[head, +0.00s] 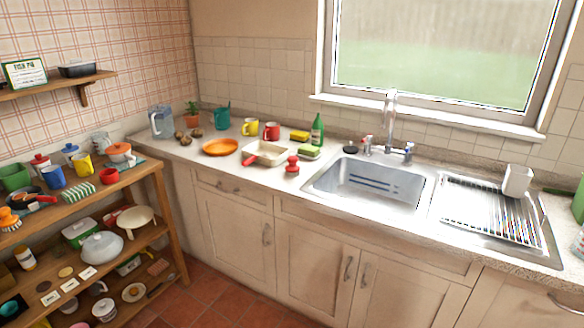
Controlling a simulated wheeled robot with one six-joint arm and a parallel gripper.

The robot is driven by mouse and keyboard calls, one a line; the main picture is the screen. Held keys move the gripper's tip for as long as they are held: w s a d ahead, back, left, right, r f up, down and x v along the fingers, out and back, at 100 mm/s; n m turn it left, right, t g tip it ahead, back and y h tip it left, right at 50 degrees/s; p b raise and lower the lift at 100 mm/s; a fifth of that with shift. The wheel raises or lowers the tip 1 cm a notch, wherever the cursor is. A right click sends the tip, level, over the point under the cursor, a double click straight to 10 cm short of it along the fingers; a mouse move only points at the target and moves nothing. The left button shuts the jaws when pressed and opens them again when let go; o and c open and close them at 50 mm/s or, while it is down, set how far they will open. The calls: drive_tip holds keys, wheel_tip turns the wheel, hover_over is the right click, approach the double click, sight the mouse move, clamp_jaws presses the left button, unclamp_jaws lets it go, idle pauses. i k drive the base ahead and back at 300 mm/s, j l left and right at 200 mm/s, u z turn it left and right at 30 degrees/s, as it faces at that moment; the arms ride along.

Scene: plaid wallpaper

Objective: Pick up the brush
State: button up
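No object is plain enough for me to name it the brush with certainty. A small red knob-topped object (292,165) stands upright on the counter, left of the sink, and may be a hand brush. An orange-topped object (9,218) with a paler lower part sits on the wooden shelf unit at the far left edge, and may also be a brush. My gripper is not in view.
The counter (225,167) also holds a red-handled pan (265,153), an orange plate (220,147), mugs, a sponge (309,152) and a green bottle (317,130). The sink (370,187) is empty. A crowded shelf unit (172,228) stands left. Some tiled floor (215,296) is clear.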

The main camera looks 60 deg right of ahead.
sight(292, 169)
drive_tip(key=z, duration=1.95)
